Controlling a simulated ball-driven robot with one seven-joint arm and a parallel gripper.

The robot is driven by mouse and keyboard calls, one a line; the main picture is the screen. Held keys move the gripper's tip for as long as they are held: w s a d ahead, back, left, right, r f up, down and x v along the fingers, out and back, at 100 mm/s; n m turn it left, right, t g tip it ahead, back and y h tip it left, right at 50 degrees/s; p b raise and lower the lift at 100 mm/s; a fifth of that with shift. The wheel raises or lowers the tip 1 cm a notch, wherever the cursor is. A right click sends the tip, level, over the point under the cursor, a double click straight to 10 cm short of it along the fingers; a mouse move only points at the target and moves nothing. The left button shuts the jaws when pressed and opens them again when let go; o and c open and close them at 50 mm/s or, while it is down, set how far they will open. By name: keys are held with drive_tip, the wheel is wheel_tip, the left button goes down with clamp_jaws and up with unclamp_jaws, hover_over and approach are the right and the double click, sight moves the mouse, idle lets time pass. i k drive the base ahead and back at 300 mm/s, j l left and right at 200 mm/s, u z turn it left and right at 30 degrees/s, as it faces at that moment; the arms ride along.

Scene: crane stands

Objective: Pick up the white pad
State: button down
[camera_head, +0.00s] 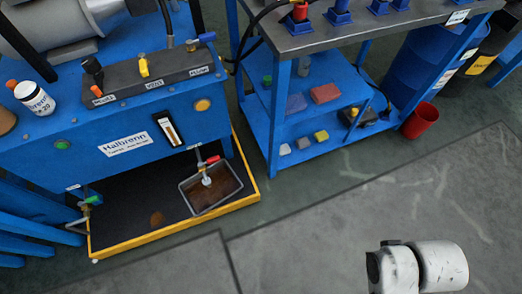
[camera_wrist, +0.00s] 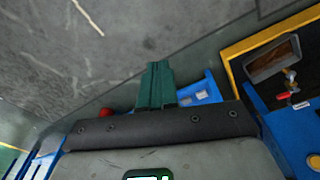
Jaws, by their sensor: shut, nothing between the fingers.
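The white pad (camera_head: 285,149) lies on the lower shelf of the blue cart in the head view, at the shelf's left front. A grey pad (camera_head: 303,143) and a yellow pad (camera_head: 321,136) lie in a row to its right. In the wrist view a small pale block, apparently the white pad (camera_wrist: 202,95), shows right of the fingers. My gripper (camera_wrist: 157,68) has green fingers, shut together and empty. It is apart from the pad, over or before the cart's side; the exact distance is unclear. The gripper is not visible in the head view.
The blue cart (camera_head: 273,133) holds a red block (camera_head: 325,93) and a blue-grey block (camera_head: 296,104) on its middle shelf. A red bucket (camera_head: 420,120) stands right of it. A yellow-edged tray (camera_head: 180,234) sits left. Grey floor (camera_head: 330,225) in front is free.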

sight(285, 149)
drive_tip(key=i+l+z, duration=0.1)
drive_tip(key=i+l, duration=0.15)
drive_tip(key=i, duration=0.25)
drive_tip(key=i+l+z, duration=0.15)
drive_tip(key=i, duration=0.35)
drive_tip(key=i+l+z, duration=0.1)
drive_tip(key=i+l, duration=0.15)
drive_tip(key=i, duration=0.25)
